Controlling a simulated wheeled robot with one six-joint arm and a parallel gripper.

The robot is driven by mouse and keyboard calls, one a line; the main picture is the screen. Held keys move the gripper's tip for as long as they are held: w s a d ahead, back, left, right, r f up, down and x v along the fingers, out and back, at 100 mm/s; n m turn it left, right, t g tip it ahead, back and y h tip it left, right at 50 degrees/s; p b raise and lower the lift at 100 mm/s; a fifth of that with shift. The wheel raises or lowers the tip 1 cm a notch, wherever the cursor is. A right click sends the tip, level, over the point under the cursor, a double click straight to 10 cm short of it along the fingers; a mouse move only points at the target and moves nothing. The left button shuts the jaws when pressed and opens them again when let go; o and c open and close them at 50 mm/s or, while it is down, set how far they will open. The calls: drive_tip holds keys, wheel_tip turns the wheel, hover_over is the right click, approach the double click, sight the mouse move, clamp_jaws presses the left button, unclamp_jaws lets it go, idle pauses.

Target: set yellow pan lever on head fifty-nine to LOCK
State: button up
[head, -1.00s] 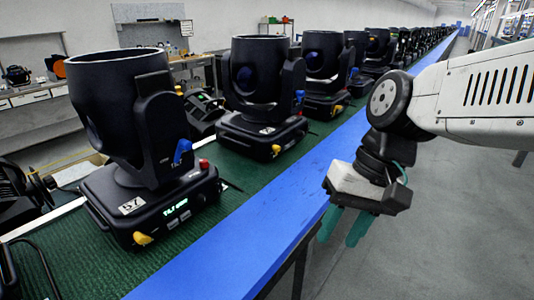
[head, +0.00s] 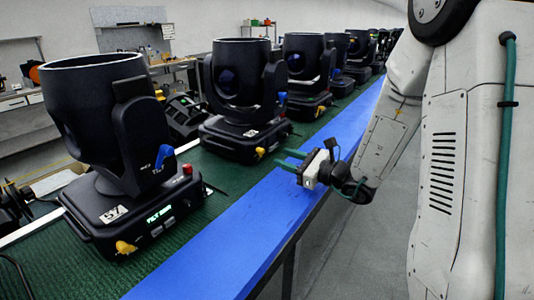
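The nearest black moving head (head: 115,150) stands at left; its label (head: 112,213) starts with 5, but I cannot read the second digit surely. It has a yellow lever (head: 125,247) at its base front and a blue lever (head: 163,156) on its yoke. The second head (head: 240,100) behind it has a label (head: 250,133) too small to read and a yellow lever (head: 260,152) at its base corner. I cannot tell which head is fifty-nine. My gripper (head: 287,160) is open and empty, its teal fingers pointing left towards this second head's yellow lever, apparently apart from it.
More heads (head: 305,75) recede in a row along the green bench mat (head: 190,265). A blue strip (head: 225,240) edges the bench. Grey floor (head: 345,255) is clear to the right. A workbench (head: 20,105) stands at the back left.

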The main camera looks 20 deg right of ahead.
sight(264, 152)
drive_tip(key=x, duration=0.6)
drive_tip(key=shift+w+a, duration=0.2)
drive_tip(key=shift+a, duration=0.05)
